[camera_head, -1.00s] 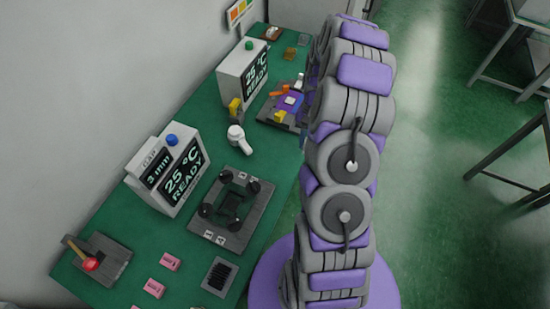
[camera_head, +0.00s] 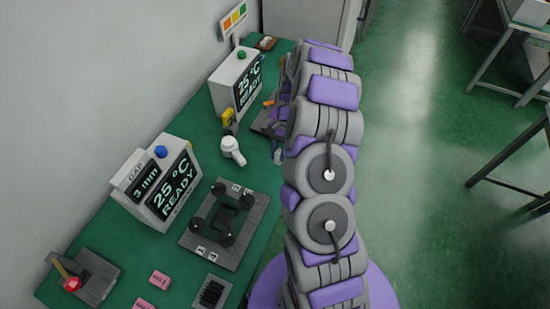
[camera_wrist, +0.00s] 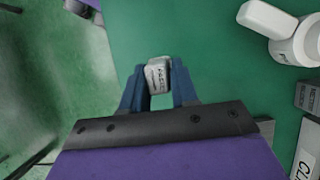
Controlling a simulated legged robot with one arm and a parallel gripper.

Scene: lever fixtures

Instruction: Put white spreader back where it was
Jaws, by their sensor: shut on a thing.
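The white spreader (camera_wrist: 158,74), a small white block with dark lettering, is in the wrist view. My gripper (camera_wrist: 157,86) is shut on it, with one blue finger on each side. Green table top shows around the block; its height over the table is hard to judge. In the head view only a bit of my gripper (camera_head: 277,156) shows at the left edge of my arm, and the spreader cannot be made out there.
A white handled object (camera_head: 232,150) lies left of my gripper; it also shows in the wrist view (camera_wrist: 284,28). A dark fixture with black knobs (camera_head: 258,212), two READY boxes (camera_head: 172,190) (camera_head: 237,86), a red-knobbed lever (camera_head: 72,284) and pink blocks (camera_head: 160,280) stand on the table.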

